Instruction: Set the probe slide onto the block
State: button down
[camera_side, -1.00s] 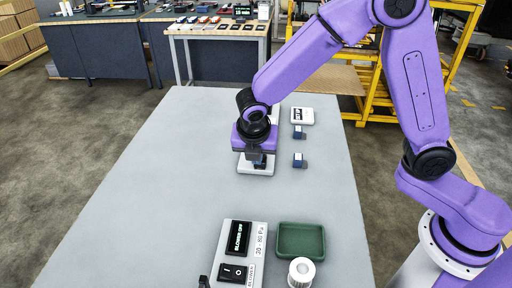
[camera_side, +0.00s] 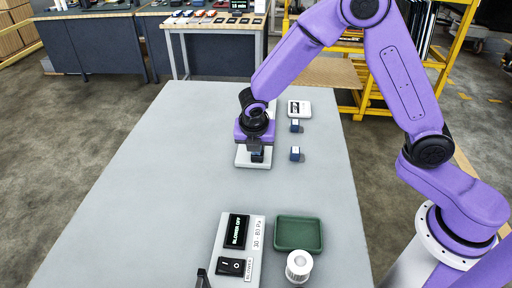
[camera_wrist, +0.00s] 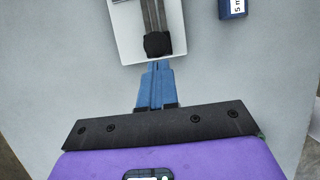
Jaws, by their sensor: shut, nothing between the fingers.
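My gripper (camera_wrist: 157,70) is shut and empty. Its blue fingers point at a black block-like knob (camera_wrist: 158,44) at the near end of grey rails (camera_wrist: 153,14). The rails lie over a white plate (camera_wrist: 125,35), which also shows under my gripper in the side view (camera_side: 242,161). I cannot tell whether the fingertips touch the knob. Two small blue blocks with white labels, one farther (camera_side: 295,126) and one nearer (camera_side: 295,154), stand right of the plate. One blue block (camera_wrist: 232,9) is at the wrist view's top edge. Which part is the probe slide is not clear.
A blower box (camera_side: 225,258) with a display and rocker switch stands at the front. Beside it are a green tray (camera_side: 299,249) and a white cylinder (camera_side: 299,266). A white device (camera_side: 306,108) sits behind the blocks. The table's left side is clear.

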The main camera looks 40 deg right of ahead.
jog(key=w+d, duration=0.3)
jog(key=shift+w+d, duration=0.35)
jog(key=shift+d, duration=0.05)
jog(key=shift+s+a, duration=0.4)
jog(key=shift+a, duration=0.05)
jog(key=s+a+f+v, duration=0.1)
jog(key=s+v, duration=0.1)
jog(key=v, duration=0.9)
jog(key=s+d+m+g+y, duration=0.1)
jog(key=s+d+m, duration=0.2)
jog(key=s, duration=0.6)
jog(key=s+d+r+m+g+y, duration=0.1)
jog(key=s+d+m, duration=0.2)
jog(key=s+m, duration=0.3)
jog(key=s+d+r+m+g+y, duration=0.1)
jog(key=s+d+m, duration=0.3)
jog(key=s, duration=0.9)
jog(key=shift+s+m+y, duration=0.3)
jog(key=shift+s+m, duration=0.1)
jog(key=shift+m, duration=0.3)
